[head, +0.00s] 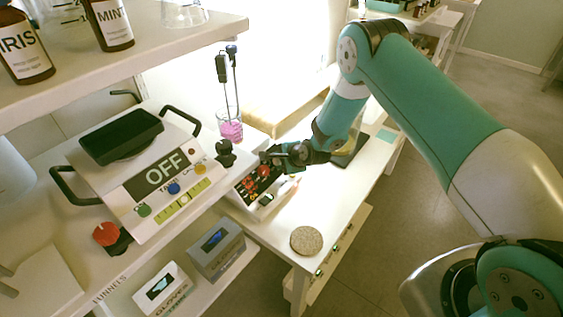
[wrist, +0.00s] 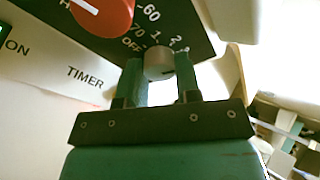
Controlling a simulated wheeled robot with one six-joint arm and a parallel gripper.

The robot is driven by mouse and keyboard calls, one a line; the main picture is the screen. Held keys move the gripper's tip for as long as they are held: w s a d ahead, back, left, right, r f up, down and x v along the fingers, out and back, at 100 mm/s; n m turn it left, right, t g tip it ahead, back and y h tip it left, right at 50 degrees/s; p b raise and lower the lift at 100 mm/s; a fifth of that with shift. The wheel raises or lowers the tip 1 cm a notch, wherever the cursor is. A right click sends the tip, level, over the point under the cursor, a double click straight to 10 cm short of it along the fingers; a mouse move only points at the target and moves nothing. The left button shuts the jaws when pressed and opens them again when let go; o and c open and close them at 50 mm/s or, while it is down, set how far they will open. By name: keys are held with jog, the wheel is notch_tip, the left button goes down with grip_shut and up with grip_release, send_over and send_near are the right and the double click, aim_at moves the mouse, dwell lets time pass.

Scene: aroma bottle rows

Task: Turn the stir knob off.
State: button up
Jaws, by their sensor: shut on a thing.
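The stir knob (wrist: 158,64) is a small grey-white round knob on a dark panel in the wrist view. Marks reading OFF, 1 and 2 run around it. My gripper (wrist: 160,68) has one finger on each side of the knob and is shut on it. I cannot tell which mark the knob points to. In the head view my gripper (head: 272,157) is at the control panel of the white hotplate stirrer (head: 266,206) and covers the stir knob. A larger red knob (wrist: 103,12) with a white line sits to the left of the stir knob.
A beaker of pink liquid (head: 230,131) stands behind the stirrer. A scale (head: 160,183) whose display reads OFF is to the left. A round cork pad (head: 306,240) lies on the white bench, with bare bench top around it.

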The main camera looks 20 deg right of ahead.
jog(key=n+b, duration=0.4)
jog(key=n+t+b, duration=0.1)
jog(key=n, duration=0.1)
jog(key=shift+f+b, duration=0.3)
jog(key=shift+b, duration=0.1)
jog(key=n+y+b, duration=0.1)
jog(key=n+b, duration=0.4)
jog(key=shift+n+b, duration=0.3)
jog(key=shift+b, duration=0.1)
jog(key=n+b, duration=0.3)
jog(key=b, duration=0.1)
jog(key=shift+f+n+t+y, duration=0.1)
jog(key=shift+n+t+y, duration=0.2)
jog(key=shift+n+y, duration=0.1)
jog(key=n+b, duration=0.4)
jog(key=shift+y+b, duration=0.3)
jog(key=shift+b, duration=0.1)
jog(key=n+b, duration=0.4)
jog(key=shift+r+y, duration=0.25)
jog(key=shift+y, duration=0.15)
jog(key=shift+r, duration=0.1)
jog(key=o, duration=0.9)
